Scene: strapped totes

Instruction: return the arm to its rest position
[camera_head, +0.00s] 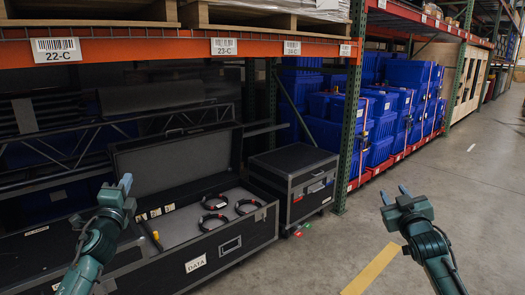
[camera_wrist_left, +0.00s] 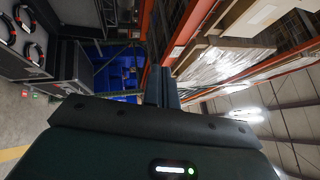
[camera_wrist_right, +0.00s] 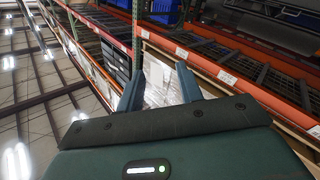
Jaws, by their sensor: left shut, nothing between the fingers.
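My left gripper (camera_head: 125,183) is raised at the left in the head view, in front of the open black case (camera_head: 215,262). Its fingers are together and empty, and they also show closed in the left wrist view (camera_wrist_left: 161,88). My right gripper (camera_head: 395,196) is at the right in the head view, over the bare floor. Its fingers stand apart with nothing between them, as the right wrist view (camera_wrist_right: 158,88) also shows. Both arms are bent upward, clear of the case and shelves.
The open case holds several black cable rings (camera_head: 213,222). A closed black case (camera_head: 295,180) stands to its right. An orange rack beam (camera_head: 130,48) crosses above, on a green post (camera_head: 350,120). Blue totes (camera_head: 385,100) fill the rack behind. The concrete floor (camera_head: 470,200) at right is clear.

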